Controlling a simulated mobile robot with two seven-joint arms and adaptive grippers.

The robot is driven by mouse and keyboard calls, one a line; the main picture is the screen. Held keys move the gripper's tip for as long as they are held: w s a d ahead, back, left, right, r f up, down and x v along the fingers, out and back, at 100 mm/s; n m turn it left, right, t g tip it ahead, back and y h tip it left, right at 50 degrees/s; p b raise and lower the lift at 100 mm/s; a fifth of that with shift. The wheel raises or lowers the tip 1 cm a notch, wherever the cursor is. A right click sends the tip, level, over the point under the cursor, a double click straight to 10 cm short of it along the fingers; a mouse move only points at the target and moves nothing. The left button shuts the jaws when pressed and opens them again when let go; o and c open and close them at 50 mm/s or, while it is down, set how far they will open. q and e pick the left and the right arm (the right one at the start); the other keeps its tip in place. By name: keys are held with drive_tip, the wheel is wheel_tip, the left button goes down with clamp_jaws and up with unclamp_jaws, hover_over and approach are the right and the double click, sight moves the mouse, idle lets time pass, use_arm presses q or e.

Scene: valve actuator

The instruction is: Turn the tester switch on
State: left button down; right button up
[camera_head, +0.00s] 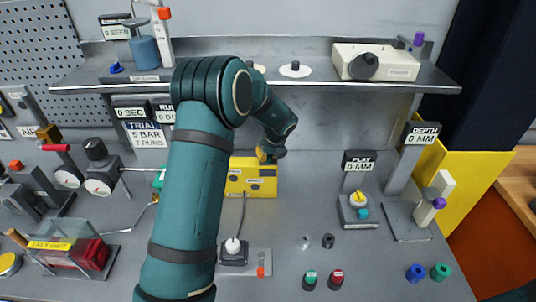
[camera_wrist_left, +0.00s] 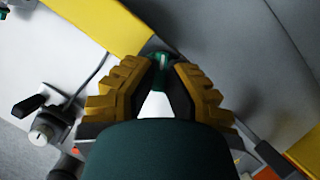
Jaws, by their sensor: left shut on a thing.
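The yellow tester box (camera_head: 262,186) stands on the bench in the middle of the head view, partly hidden by my left arm. Its yellow body also shows in the left wrist view (camera_wrist_left: 112,24). A small green switch knob (camera_wrist_left: 162,58) with a pale line on it sits between my left fingertips in the wrist view. My left gripper (camera_head: 268,155) is at the upper right part of the box, and its yellow-brown fingers are shut on the knob. The knob is hidden in the head view. My right gripper is in neither view.
A shelf (camera_head: 425,83) runs above the bench. Right of the box stand the flat gauge (camera_head: 358,210) and the depth gauge post (camera_head: 403,170). Green (camera_head: 310,280) and red (camera_head: 337,279) knobs lie in front. A cable runs from the box to a white-topped fitting (camera_head: 233,248).

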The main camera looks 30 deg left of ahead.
use_arm(q)
drive_tip(key=m, duration=0.2)
drive_tip(key=shift+s+a+f+m+t+h, duration=0.1)
drive_tip(key=shift+s+f+m+t+h, duration=0.05)
drive_tip(key=shift+m+t+h, duration=0.25)
drive_tip(key=m+t+h, duration=0.1)
drive_tip(key=m, duration=0.3)
drive_tip(key=shift+s+a, duration=0.1)
drive_tip(key=m+h, duration=0.1)
drive_tip(key=m, duration=0.3)
drive_tip(key=shift+a+h, duration=0.1)
drive_tip(key=shift+h, duration=0.2)
drive_tip(key=shift+m+h, duration=0.6)
drive_tip(key=shift+m, duration=0.9)
drive_tip(key=c, duration=1)
unclamp_jaws()
